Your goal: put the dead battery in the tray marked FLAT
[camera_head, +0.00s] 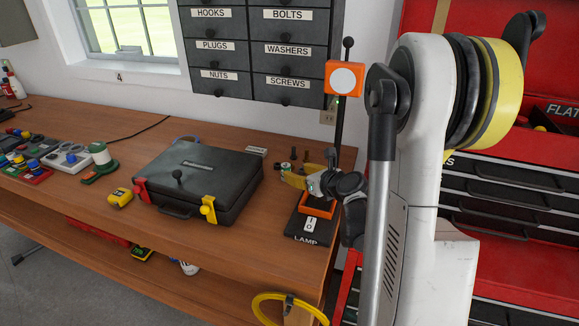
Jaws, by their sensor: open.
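My gripper (300,174), with yellow fingers, is open above the right end of the wooden bench, beside the orange-framed holder of the lamp stand (307,226). Nothing shows clearly between its fingers. Small dark upright pieces (293,154) stand just behind the fingers; I cannot tell whether they are batteries, or which battery is dead. The lamp (344,78) has an orange housing and a pale round face, with a small green light below it. A FLAT label (562,109) shows at the far right on the red tool chest, by a dark open tray (540,121) partly hidden by my arm.
A closed black case (197,180) with red and yellow latches lies mid-bench. A yellow tape measure (120,197) and several switch boxes (68,158) are to its left. Drawers (250,50) hang on the wall. A yellow hose (285,300) hangs at the bench's front right.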

